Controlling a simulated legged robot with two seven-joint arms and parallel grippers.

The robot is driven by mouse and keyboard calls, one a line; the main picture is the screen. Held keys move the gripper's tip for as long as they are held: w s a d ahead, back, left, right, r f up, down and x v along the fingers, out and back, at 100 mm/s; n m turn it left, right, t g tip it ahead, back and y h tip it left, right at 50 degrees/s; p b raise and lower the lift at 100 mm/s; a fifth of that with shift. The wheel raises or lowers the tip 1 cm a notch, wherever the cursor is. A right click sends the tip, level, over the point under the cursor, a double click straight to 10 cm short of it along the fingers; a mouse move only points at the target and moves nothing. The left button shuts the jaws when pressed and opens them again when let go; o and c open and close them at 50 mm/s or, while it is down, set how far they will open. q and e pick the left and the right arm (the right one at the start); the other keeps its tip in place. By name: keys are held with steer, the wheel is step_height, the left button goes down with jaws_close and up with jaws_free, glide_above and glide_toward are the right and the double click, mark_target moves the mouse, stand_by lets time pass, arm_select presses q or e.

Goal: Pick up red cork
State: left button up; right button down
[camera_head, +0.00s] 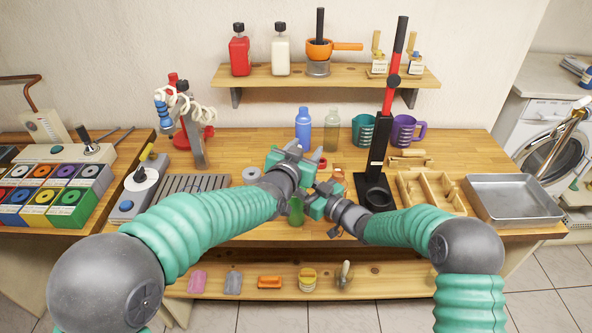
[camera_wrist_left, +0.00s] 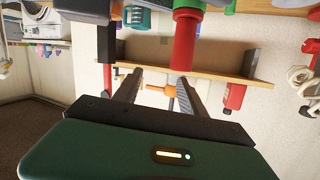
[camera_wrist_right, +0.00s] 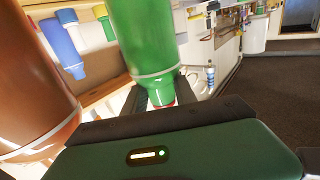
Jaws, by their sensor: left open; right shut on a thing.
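The red cork (camera_wrist_left: 187,28) shows in the left wrist view as a red cylinder with a wider rim, close to the tip of one finger. A little red (camera_wrist_right: 162,104) also shows at the mouth of the green bottle (camera_wrist_right: 147,45) in the right wrist view; the rest is hidden. My right gripper (camera_head: 308,203) is shut on the green bottle, which also shows in the head view (camera_head: 296,212). My left gripper (camera_head: 315,158) is open with nothing between its fingers, just above and behind the bottle. In the head view I cannot make out the cork.
A blue bottle (camera_head: 303,130) and a pale green bottle (camera_head: 331,132) stand at the back of the bench. A black stand with a red lever (camera_head: 376,165) is to the right. A wooden divider (camera_head: 430,192) and metal tray (camera_head: 512,200) lie beyond it.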

arm_select(q)
steer(key=s+a+f+n+t+y, duration=0.1)
steer(key=s+a+f+t, duration=0.15)
steer(key=s, duration=0.35)
steer(key=s+a+f+n+t, duration=0.1)
steer(key=s+a+f, duration=0.15)
steer(key=s, duration=0.25)
steer(key=x, duration=1.1)
jaws_close()
